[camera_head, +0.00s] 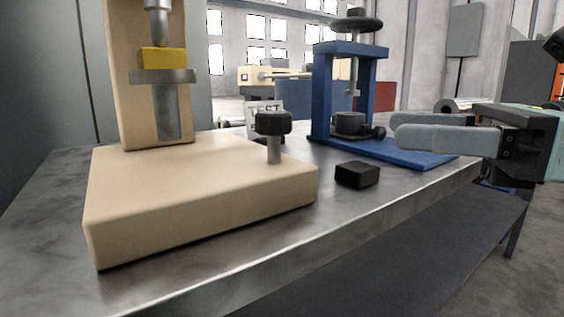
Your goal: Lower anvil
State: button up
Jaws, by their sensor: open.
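A beige press-like tester (190,195) stands at the left of the metal bench. Its round grey anvil (165,76) sits on a thick post, with a yellow block (162,58) on top. A grey spindle tip (158,22) is right above the block; I cannot tell whether they touch. A black knob (273,122) on a grey stem rises from the front of the beige base. My gripper (397,131) is at the right, its pale fingers pointing left, apart from the knob and in front of the blue press. It is open and holds nothing visible.
A blue press (322,95) with a black handwheel (348,22) stands behind my gripper. A small black block (357,174) lies on the metal bench (235,262) right of the beige base. The bench's front strip is clear.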

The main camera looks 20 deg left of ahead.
aim_at(257, 120)
jog(key=a+b, duration=0.1)
jog(key=a, duration=0.4)
jog(key=w+a+b, duration=0.1)
jog(key=a+b, duration=0.1)
jog(key=a, duration=0.4)
jog(key=a+b, duration=0.1)
jog(key=a, duration=0.5)
jog(key=shift+w, duration=0.4)
jog(key=c, duration=1)
